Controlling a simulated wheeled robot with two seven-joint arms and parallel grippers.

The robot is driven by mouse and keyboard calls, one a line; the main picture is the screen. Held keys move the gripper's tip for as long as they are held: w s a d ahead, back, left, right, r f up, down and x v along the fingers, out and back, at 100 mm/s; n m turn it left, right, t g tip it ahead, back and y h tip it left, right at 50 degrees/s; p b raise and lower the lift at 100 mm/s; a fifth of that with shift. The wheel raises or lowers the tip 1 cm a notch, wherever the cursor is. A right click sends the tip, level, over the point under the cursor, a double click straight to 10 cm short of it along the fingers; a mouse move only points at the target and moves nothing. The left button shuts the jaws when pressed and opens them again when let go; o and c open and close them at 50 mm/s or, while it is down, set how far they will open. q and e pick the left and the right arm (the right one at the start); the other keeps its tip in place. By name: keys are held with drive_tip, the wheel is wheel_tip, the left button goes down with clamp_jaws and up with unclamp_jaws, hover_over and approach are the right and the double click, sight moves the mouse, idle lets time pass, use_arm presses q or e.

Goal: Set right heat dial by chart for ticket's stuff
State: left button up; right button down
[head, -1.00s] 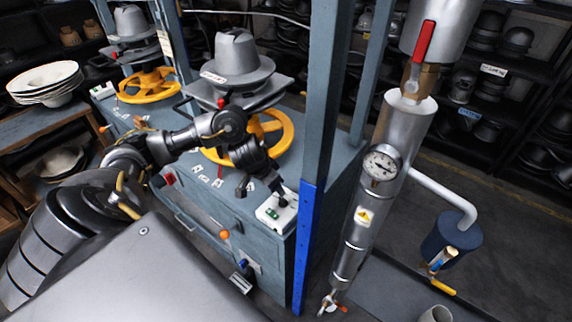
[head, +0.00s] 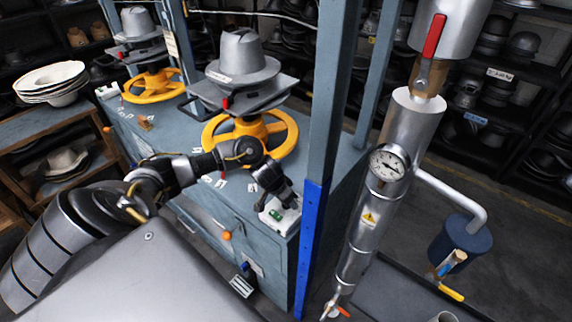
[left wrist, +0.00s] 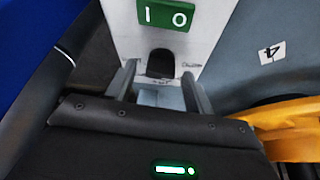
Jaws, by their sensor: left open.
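A white control box (head: 274,219) with a green panel sits at the front right corner of the blue press bench. The left wrist view shows its green panel marked 1 and 0 (left wrist: 167,14) and a small dark knob (left wrist: 160,63). My left gripper (head: 291,203) is over this box, pointing down. In the left wrist view its open fingers (left wrist: 160,88) stand on either side of the knob's near end; I cannot tell whether they touch it. A printed card (head: 168,42) hangs at the back post, too small to read. My right gripper is not in view.
A grey hat form (head: 243,55) with a small label stands above a yellow handwheel (head: 284,137) beside my left arm. A blue upright post (head: 313,235) is close to the right of the box. A steam pipe with a gauge (head: 387,165) stands farther right.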

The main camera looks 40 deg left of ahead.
use_arm(q)
drive_tip(key=c, duration=1)
